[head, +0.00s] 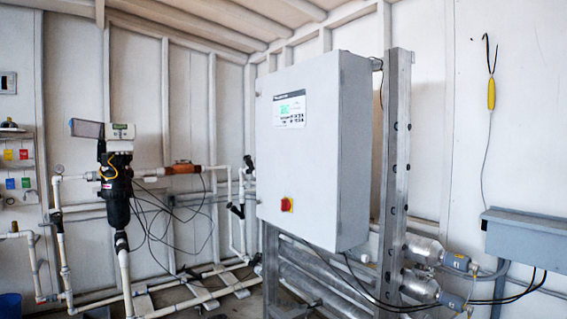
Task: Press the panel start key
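A large white control cabinet (315,160) stands on a metal frame in the middle of the head view. A small panel (290,109) with a green display and dark keys sits on the upper part of its front. The keys are too small to tell which one is the start key. A red knob on a yellow plate (287,205) is on the lower front of the cabinet. My gripper is not in view.
A black filter housing (117,186) with white pipes stands at the left. A grey metal post (395,165) and steel cylinders (422,268) are right of the cabinet. A grey box (525,237) is on the right wall. Cables hang low.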

